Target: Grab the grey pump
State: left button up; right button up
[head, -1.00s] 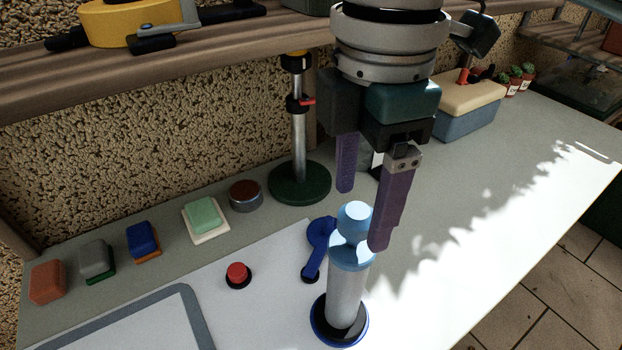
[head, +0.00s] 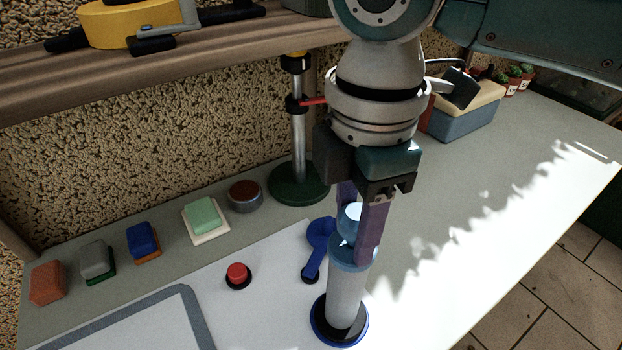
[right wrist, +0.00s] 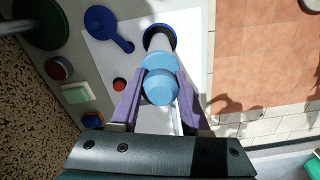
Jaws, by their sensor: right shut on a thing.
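The pump (head: 347,290) has a grey-white cylinder body and a light blue knob on top. It stands upright on a round black and blue base at the front of the white board. My right gripper (head: 358,225) comes down from above, with its purple fingers shut on the pump's blue top. In the right wrist view the pump (right wrist: 160,65) lies between the two fingers (right wrist: 160,90). My left gripper is not in view.
A red button (head: 237,272) and a blue lever (head: 318,245) are left of the pump. Several coloured blocks line the back left. A green-based stand (head: 298,185) is behind. A wooden shelf (head: 200,65) runs above.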

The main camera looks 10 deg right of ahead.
grip_shut()
dwell(0.8)
